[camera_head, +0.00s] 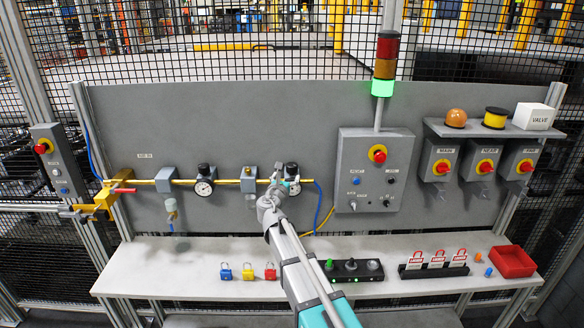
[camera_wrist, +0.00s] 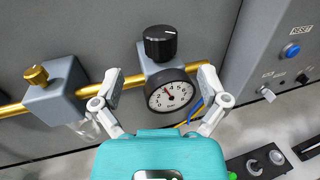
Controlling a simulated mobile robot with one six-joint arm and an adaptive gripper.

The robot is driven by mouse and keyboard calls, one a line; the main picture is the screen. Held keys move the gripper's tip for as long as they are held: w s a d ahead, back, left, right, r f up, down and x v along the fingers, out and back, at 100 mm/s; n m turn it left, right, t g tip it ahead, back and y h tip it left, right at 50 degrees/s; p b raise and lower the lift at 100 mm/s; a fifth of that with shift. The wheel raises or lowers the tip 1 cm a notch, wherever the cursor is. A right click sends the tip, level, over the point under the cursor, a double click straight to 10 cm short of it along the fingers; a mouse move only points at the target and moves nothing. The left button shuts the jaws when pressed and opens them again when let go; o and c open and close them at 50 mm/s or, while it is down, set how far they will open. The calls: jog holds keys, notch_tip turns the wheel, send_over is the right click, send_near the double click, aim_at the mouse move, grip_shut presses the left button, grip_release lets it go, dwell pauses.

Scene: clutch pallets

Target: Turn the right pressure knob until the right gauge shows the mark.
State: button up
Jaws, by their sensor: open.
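The right pressure knob (camera_wrist: 160,43) is black with a pale line on top. It sits on a grey regulator block on the brass pipe, and also shows in the head view (camera_head: 291,168). The right gauge (camera_wrist: 171,93) is a round white dial in a black rim below the knob. Its dark needle points up and left; I cannot make out a separate mark. My gripper (camera_wrist: 160,72) is open and empty, its fingers on either side of the gauge in the picture, with the knob beyond the fingertips. In the head view my gripper (camera_head: 277,184) hides most of the right gauge.
A left gauge (camera_head: 204,188) with its own knob sits further left on the pipe. A brass-knobbed grey block (camera_wrist: 55,90) is left of my gripper. A grey control box (camera_head: 376,170) stands to the right. The white shelf (camera_head: 205,288) below carries padlocks and a black switch box.

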aim_at(291, 169)
jog(key=x, duration=0.8)
jog(key=shift+s, duration=0.1)
jog(key=c, duration=1.1)
jog(key=shift+c, duration=0.2)
jog(key=shift+d+n+y, duration=0.1)
jog(key=shift+n+y, duration=0.2)
jog(key=shift+y, duration=0.1)
